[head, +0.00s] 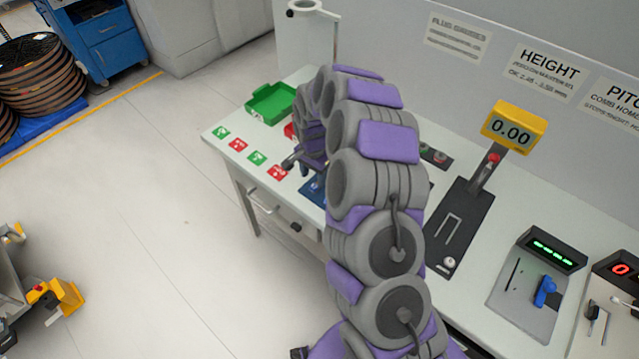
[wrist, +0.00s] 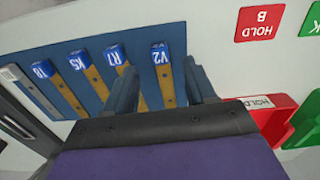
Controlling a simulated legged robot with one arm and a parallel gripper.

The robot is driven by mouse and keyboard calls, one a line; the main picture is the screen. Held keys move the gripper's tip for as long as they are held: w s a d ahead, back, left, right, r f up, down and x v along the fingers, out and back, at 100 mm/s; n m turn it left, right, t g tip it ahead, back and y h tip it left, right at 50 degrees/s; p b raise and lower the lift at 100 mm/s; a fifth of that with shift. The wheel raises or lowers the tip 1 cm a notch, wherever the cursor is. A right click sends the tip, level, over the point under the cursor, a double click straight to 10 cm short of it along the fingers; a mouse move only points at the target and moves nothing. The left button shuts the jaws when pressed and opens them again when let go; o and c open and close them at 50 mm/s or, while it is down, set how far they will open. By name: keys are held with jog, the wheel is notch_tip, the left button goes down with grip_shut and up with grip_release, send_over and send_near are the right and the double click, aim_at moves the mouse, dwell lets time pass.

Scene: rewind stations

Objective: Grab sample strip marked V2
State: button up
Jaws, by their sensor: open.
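In the wrist view, the strip marked V2 (wrist: 165,86) has a blue labelled end and a yellow-brown body with dark spots. It lies on a blue board (wrist: 215,72), rightmost in a row of strips. My gripper (wrist: 161,75) is open, with one grey finger on each side of the V2 strip in the picture. I cannot tell how far above the board the fingertips are. The lower part of the strip is hidden behind my gripper body. In the head view my gripper (head: 300,163) is over the left part of the bench, and my arm hides most of the board.
Strips R7 (wrist: 122,62), K5 (wrist: 92,80) and another (wrist: 58,88) lie left of V2. Red (wrist: 262,118) and green trays stand at right, near a HOLD B label (wrist: 263,20). A gauge with a yellow display (head: 513,128) stands farther right on the bench (head: 470,165).

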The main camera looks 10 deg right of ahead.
aim_at(314, 186)
notch_tip(314, 186, down, 5)
jog(key=shift+r+b, duration=0.1)
jog(key=shift+b, duration=0.65)
grip_shut()
